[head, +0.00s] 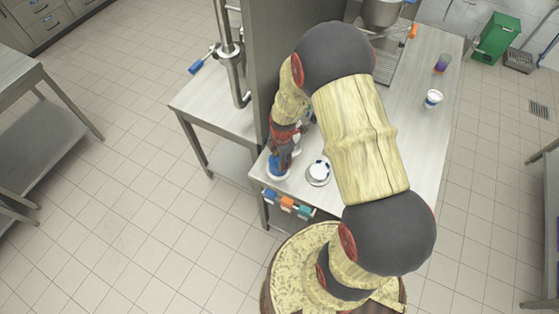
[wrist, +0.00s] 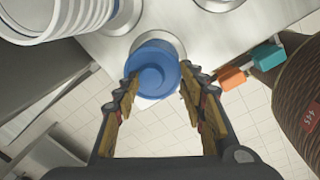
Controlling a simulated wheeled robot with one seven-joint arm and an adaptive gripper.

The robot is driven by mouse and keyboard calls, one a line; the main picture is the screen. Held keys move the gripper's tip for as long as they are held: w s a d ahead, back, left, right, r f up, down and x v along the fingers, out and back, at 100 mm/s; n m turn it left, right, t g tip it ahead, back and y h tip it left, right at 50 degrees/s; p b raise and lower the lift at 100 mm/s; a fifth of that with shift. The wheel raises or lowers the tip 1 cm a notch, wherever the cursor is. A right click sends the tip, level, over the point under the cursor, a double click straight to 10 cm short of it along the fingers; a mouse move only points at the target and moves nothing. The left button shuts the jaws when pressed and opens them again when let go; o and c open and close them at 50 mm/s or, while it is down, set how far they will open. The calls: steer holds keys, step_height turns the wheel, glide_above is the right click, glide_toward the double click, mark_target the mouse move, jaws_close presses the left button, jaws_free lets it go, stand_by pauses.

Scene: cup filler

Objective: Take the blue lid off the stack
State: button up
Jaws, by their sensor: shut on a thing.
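The blue lid (wrist: 153,70) is between the two fingers of my gripper (wrist: 159,78) in the wrist view. The fingers press on its left and right sides. A round metal rim (wrist: 150,38) shows partly behind the lid, by the counter edge. I cannot tell whether the lid still touches anything under it. In the head view the blue lid (head: 277,172) shows below my gripper (head: 283,158), at the counter's near left corner. The rest of the stack is hidden there.
A white round holder (head: 318,173) stands just right of the gripper on the steel counter (head: 408,125). White stacked rims (wrist: 60,18) fill the wrist view's upper left. Coloured blocks (head: 287,203) hang on the front edge. Two cups (head: 433,98) (head: 442,64) stand farther right.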

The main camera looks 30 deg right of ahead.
steer(key=shift+r, duration=0.5)
step_height(320, 180, up, 2)
steer(key=shift+r, duration=0.15)
steer(key=s+d+r, duration=0.6)
steer(key=d+r, duration=0.3)
steer(key=d, duration=0.3)
steer(key=shift+s+d+r+b, duration=0.2)
steer(key=shift+d+r+b, duration=0.05)
steer(key=shift+r+b, duration=0.15)
steer(key=shift+f, duration=0.15)
